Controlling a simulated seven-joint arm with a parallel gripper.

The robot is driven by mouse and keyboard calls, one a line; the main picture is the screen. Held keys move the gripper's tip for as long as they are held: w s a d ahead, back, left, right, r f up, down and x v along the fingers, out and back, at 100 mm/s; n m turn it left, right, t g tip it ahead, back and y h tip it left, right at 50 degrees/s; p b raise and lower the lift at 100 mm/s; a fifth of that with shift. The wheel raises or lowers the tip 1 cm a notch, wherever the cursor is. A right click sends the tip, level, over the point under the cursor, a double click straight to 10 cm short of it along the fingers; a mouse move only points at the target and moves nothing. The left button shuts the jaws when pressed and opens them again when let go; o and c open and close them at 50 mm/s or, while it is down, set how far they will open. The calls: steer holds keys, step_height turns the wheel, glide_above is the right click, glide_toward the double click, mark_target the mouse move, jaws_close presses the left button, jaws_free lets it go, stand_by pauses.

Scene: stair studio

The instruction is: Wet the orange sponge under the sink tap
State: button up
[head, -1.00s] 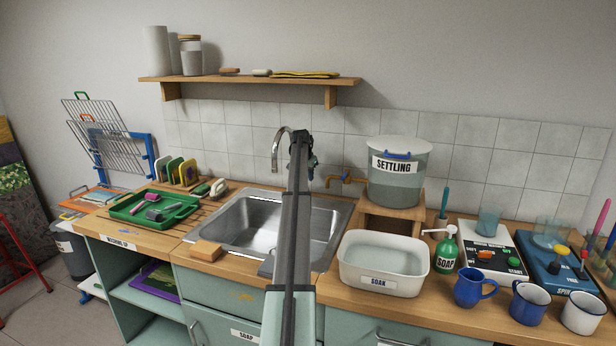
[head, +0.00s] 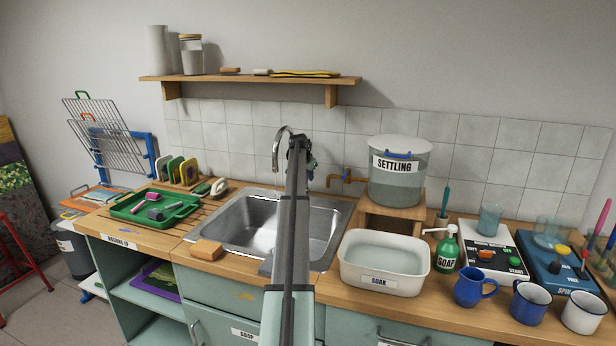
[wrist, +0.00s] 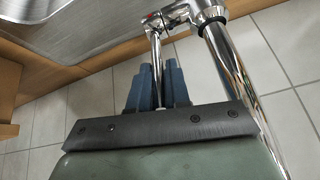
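The orange sponge (head: 206,249) lies on the wooden counter at the front left corner of the steel sink (head: 245,222). The chrome tap (head: 276,150) rises behind the sink; no water shows at its spout. My arm reaches over the sink to the tap and hides part of both in the head view. My gripper (wrist: 160,78) shows in the wrist view with two blue fingers close together. A thin chrome lever (wrist: 156,45) with a red mark runs between them, beside the thick tap pipe (wrist: 228,75). Whether the fingers press on the lever cannot be told.
A white SOAK basin (head: 383,263) stands right of the sink, with a green soap bottle (head: 446,250) and blue mug (head: 474,288) beyond. A SETTLING bucket (head: 397,175) stands behind. A green tray (head: 155,208) lies on the left. A brass tap (head: 345,178) is on the wall.

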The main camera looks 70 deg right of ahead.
steer(key=o, duration=0.4)
steer(key=shift+c, duration=0.2)
steer(key=shift+r, duration=0.1)
steer(key=v, duration=0.7)
steer(key=shift+a, duration=0.15)
steer(key=shift+r, duration=0.1)
